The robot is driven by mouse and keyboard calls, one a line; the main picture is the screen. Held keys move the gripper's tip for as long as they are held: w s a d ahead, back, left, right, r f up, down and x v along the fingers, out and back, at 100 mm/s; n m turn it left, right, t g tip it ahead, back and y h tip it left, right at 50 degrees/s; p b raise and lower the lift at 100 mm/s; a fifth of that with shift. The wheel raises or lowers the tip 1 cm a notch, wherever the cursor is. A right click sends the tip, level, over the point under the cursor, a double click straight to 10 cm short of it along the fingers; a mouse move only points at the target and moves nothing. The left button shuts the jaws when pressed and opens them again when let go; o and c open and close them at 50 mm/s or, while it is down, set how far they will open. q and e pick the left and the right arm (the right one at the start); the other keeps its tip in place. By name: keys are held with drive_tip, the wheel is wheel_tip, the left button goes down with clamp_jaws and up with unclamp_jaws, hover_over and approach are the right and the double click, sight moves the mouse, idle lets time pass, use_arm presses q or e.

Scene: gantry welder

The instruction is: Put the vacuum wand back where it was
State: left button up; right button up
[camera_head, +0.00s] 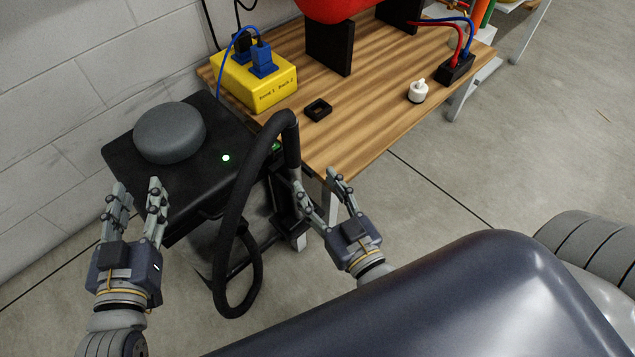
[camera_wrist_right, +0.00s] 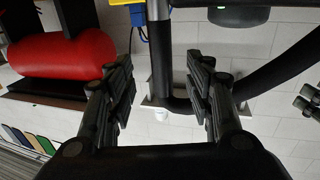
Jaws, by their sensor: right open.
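The vacuum wand (camera_head: 291,150) is the dark upright tube at the end of a thick black hose (camera_head: 232,215), beside the black vacuum unit (camera_head: 125,160). Its lower end is hidden behind my right gripper's fingers, so I cannot tell whether it sits in a holder. My right gripper (camera_head: 316,183) is open just right of and below the visible wand. In the right wrist view the dark wand (camera_wrist_right: 181,65) shows beyond and between the spread fingers (camera_wrist_right: 165,90), with no visible grip. My left gripper (camera_head: 137,187) is open and empty at the vacuum unit's front left.
A wooden table (camera_head: 370,115) stands right of the vacuum unit. On it are a yellow box (camera_head: 255,85) with blue plugs, a small black square piece (camera_head: 318,110), a white knob-like piece (camera_head: 418,91) and a black block (camera_head: 455,70).

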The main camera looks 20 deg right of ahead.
drive_tip(key=w+a+r+n+g+y, duration=0.1)
drive_tip(key=w+r, duration=0.3)
drive_tip(key=r, duration=0.5)
drive_tip(key=shift+w+a+n+g+y, duration=0.3)
drive_tip(key=shift+w+a+y, duration=0.05)
drive_tip(key=shift+a+y, duration=0.25)
